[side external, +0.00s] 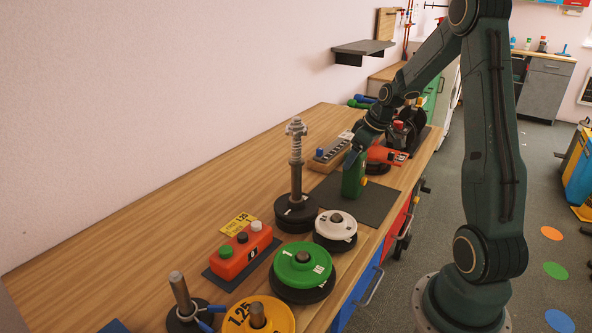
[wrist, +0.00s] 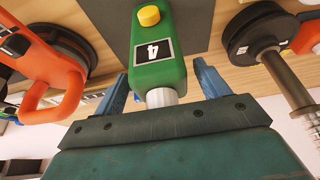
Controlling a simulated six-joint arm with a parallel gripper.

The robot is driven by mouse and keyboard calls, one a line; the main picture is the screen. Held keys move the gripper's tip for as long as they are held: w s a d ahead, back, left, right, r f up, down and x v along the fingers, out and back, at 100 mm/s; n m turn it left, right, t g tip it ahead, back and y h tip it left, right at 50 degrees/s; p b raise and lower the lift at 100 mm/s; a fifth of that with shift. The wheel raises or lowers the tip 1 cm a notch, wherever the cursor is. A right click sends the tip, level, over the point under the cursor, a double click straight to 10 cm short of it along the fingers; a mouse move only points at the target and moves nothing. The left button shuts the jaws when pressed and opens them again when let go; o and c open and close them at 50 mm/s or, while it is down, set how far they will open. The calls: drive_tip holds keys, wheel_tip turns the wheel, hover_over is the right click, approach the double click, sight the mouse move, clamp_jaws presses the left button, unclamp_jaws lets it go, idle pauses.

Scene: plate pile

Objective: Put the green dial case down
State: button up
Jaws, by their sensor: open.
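The green dial case (side external: 353,178) stands upright on the dark mat (side external: 378,207) in the side external view. In the wrist view, the case (wrist: 157,70) shows a label with a 4, a yellow knob (wrist: 149,16) and a silver stem (wrist: 161,96) at its near end. My gripper (wrist: 162,78) is open, with one blue-grey finger on each side of the stem. Gaps show between both fingers and the stem. In the side external view my gripper is just above the case, and its fingertips are hard to make out.
A tall post with dark plates (side external: 296,213) stands left of the mat. A white plate pile (side external: 336,228), a green plate pile (side external: 303,265) and a red button box (side external: 240,252) are nearer. An orange tool (side external: 385,155) lies behind the case.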

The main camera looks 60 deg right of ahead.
drive_tip(key=v, duration=1.1)
drive_tip(key=shift+r, duration=0.25)
drive_tip(key=shift+a, duration=0.1)
drive_tip(key=s+a+r, duration=0.1)
drive_tip(key=a+r, duration=0.2)
drive_tip(key=a, duration=0.6)
drive_tip(key=a+r, duration=0.2)
drive_tip(key=a, duration=0.6)
drive_tip(key=s+a+t, duration=0.1)
drive_tip(key=s+a, duration=1.1)
drive_tip(key=shift+a+f, duration=0.2)
drive_tip(key=shift+a, duration=0.2)
